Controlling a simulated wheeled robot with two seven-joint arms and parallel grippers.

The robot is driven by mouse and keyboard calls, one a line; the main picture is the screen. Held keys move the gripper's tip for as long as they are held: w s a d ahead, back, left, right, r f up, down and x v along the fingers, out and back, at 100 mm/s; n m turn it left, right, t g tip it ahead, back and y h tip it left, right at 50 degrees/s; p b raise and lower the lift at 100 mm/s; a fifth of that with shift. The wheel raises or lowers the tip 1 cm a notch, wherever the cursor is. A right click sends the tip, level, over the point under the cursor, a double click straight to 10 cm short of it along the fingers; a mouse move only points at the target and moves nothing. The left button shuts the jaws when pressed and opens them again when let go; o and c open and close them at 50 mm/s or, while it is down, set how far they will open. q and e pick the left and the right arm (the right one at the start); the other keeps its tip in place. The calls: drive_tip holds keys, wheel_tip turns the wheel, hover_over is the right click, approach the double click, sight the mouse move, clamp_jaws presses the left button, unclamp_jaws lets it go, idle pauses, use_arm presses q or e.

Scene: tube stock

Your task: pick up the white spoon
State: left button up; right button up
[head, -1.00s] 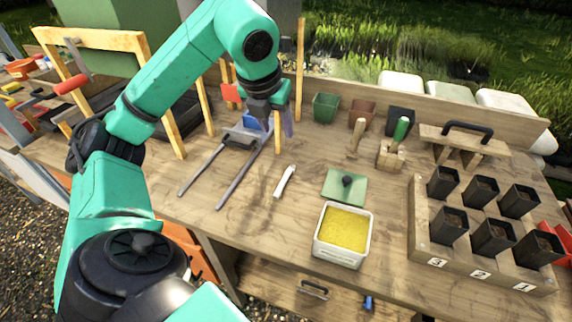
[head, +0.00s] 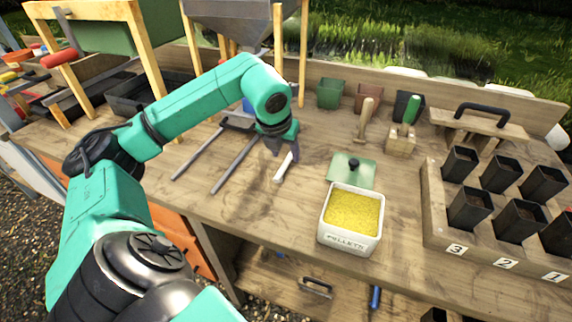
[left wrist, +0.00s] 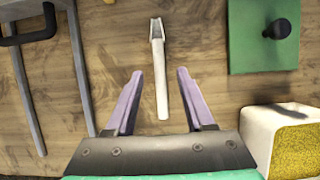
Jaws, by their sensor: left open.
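The white spoon (head: 284,168) lies on the wooden bench, partly covered by my left gripper in the head view. In the left wrist view the spoon (left wrist: 161,75) shows whole, with a squared scoop end at the top and its handle pointing down toward my jaws. My left gripper (head: 283,150) is low over the bench by the spoon. In the left wrist view my left gripper (left wrist: 157,85) is open, with a purple finger on each side of the handle's lower end and a gap to both. I cannot tell its exact height. My right gripper is not in view.
A white tub of yellow pellets (head: 351,222) stands right of the spoon, with a green knobbed lid (head: 350,176) behind it. A grey two-railed frame (head: 232,168) lies to the left. A rack of black pots (head: 470,235) is far right. Bench in front of the spoon is bare.

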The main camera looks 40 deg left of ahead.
sight(287, 160)
use_arm(q)
drive_tip(key=x, duration=0.3)
drive_tip(key=shift+f, duration=0.25)
drive_tip(key=shift+f, duration=0.2)
idle(0.4)
clamp_jaws()
